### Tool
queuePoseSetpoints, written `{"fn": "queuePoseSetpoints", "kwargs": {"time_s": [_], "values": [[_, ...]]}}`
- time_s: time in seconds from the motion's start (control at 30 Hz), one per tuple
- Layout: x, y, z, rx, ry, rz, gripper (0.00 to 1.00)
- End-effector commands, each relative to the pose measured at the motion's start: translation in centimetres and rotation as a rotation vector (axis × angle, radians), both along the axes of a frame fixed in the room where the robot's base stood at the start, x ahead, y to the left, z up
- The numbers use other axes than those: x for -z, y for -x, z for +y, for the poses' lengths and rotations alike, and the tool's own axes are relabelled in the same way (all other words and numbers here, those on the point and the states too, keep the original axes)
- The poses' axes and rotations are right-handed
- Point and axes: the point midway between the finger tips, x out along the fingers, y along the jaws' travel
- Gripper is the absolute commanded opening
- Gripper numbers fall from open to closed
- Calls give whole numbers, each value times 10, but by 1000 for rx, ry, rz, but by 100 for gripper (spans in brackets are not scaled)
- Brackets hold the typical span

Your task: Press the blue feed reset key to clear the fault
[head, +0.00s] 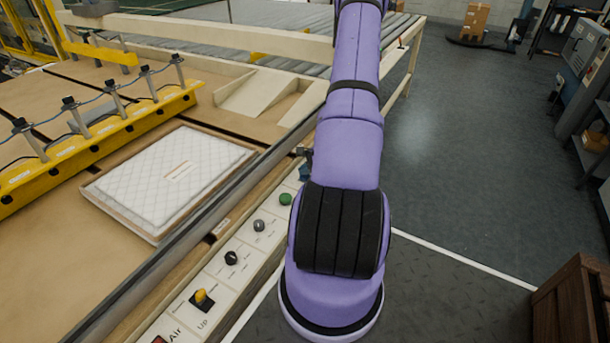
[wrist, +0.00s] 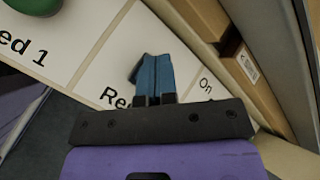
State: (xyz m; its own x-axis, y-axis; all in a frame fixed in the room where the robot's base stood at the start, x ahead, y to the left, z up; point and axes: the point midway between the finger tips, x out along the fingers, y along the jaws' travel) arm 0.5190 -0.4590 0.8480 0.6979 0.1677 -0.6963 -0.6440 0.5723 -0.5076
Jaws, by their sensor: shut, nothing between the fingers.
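My gripper (wrist: 155,62) is shut and empty in the wrist view, its two narrow blue-looking fingers side by side. The fingertips are over the white panel (wrist: 100,75), beside a label partly covered and starting "Re". A darker blue edge shows at the left of the fingertips; it may be the blue key, mostly hidden behind them. I cannot tell whether they touch it. In the head view, a small blue patch (head: 304,173) shows beside my arm, past the green button (head: 285,198); I cannot tell whether it is key or fingertip. My arm hides the gripper's body there.
The panel row also holds a grey button (head: 259,225), a black knob (head: 231,258) and a yellow selector (head: 203,297). A quilted white pad (head: 175,170) lies on the machine bed to the left. A wooden crate (head: 570,308) stands at lower right; open floor lies between.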

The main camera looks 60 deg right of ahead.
Motion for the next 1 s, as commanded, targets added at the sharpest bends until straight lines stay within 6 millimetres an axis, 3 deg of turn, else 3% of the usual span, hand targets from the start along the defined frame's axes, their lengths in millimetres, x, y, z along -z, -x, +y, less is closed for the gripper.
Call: {"fn": "queuePoseSetpoints", "kwargs": {"time_s": [0.47, 1.0], "values": [[1, 0, 0, -1, 0, 1, 0], [-17, 0, 1, -1, 0, 1, 0]]}}
